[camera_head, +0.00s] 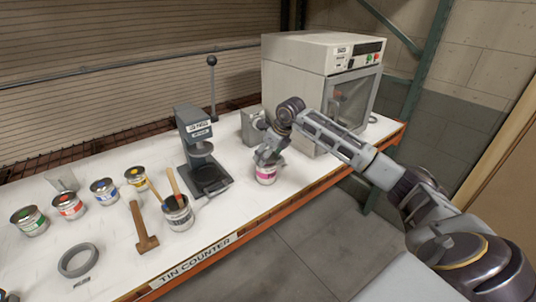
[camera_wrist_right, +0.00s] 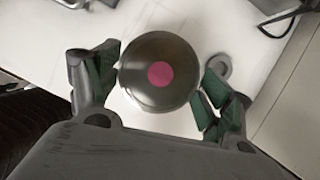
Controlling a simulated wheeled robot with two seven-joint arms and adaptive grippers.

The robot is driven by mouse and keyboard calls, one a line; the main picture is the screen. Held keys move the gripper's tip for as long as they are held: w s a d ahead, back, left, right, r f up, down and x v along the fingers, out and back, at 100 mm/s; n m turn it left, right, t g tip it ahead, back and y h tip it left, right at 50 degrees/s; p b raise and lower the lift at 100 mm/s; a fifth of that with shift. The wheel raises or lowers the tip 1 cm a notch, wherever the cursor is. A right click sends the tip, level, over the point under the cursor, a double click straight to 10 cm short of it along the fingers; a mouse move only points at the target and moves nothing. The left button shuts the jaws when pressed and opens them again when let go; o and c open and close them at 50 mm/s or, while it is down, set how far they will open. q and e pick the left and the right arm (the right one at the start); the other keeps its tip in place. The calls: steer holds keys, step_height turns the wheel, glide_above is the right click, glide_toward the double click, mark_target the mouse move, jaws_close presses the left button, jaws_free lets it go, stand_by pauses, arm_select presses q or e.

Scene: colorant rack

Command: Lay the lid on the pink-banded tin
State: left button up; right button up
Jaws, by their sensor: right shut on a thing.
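The pink-banded tin (camera_head: 265,174) stands on the white counter near its front edge, right of the press. My right gripper (camera_head: 268,155) is directly above it and covers its top in the head view. In the right wrist view a round dark metal lid (camera_wrist_right: 157,98) with a pink dot sits between the two fingers of my right gripper (camera_wrist_right: 158,88), which is shut on its edges. The lid hides what is under it, so I cannot tell whether it touches the tin. My left gripper is not in view.
A press (camera_head: 195,150) with a tall lever stands left of the tin. A large white cabinet (camera_head: 315,85) is behind. A can with tools (camera_head: 178,216), a mallet (camera_head: 142,228), a grey ring (camera_head: 78,260) and several colour-banded tins (camera_head: 103,191) are to the left.

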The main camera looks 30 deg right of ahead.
steer(key=shift+f, duration=0.4)
steer(key=o, duration=0.7)
steer(key=v, duration=1.2)
steer(key=shift+a, duration=0.1)
stand_by(0.7)
